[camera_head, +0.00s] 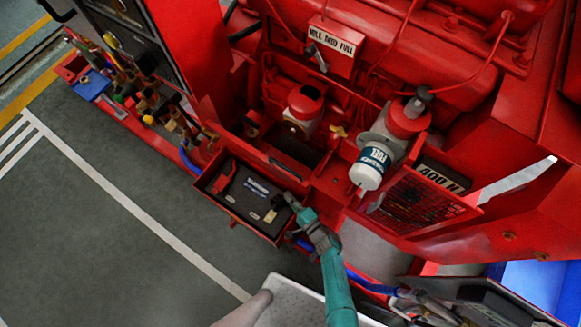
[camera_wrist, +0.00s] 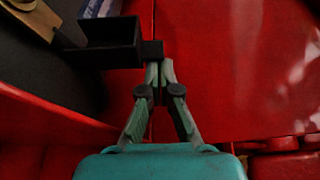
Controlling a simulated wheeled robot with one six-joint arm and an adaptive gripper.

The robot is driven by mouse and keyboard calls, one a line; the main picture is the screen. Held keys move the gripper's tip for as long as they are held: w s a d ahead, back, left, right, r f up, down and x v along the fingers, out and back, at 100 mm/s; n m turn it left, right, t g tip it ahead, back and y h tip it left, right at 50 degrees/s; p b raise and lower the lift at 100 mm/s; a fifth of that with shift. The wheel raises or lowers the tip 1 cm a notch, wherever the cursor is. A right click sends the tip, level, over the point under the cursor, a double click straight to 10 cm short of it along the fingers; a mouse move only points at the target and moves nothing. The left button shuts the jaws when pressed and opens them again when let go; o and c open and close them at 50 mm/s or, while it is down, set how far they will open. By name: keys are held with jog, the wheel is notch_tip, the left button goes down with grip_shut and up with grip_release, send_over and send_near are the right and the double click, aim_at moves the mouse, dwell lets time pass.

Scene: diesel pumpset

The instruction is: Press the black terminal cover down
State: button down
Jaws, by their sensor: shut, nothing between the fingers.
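The black terminal cover (camera_wrist: 112,38) shows in the wrist view as a small box-like piece at the edge of the dark battery, with a black tab on its right side. It looks raised, though its exact tilt is hard to tell. My gripper (camera_wrist: 161,68) is shut and empty, its fingertips just below that tab; whether they touch it I cannot tell. In the head view, my gripper (camera_head: 295,204) reaches the right end of the black battery (camera_head: 243,194), and the cover there is small and dark against the fingers.
The battery sits in a red tray (camera_head: 232,217) with raised walls. A red engine with a white fuel filter (camera_head: 371,166) stands behind and to the right. A blue cable (camera_head: 370,284) runs near my arm. Grey floor (camera_head: 110,240) is open at left.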

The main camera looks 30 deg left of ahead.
jog(key=shift+s, duration=0.15)
jog(key=s+a+r+n+y, duration=0.1)
jog(key=s+n+y, duration=0.2)
jog(key=s+n, duration=0.5)
jog(key=shift+s+n+t, duration=0.25)
jog(key=shift+n+t, duration=0.05)
jog(key=shift+n, duration=0.3)
jog(key=shift+a, duration=0.15)
dwell(0.3)
jog(key=shift+s, duration=0.1)
dwell(0.3)
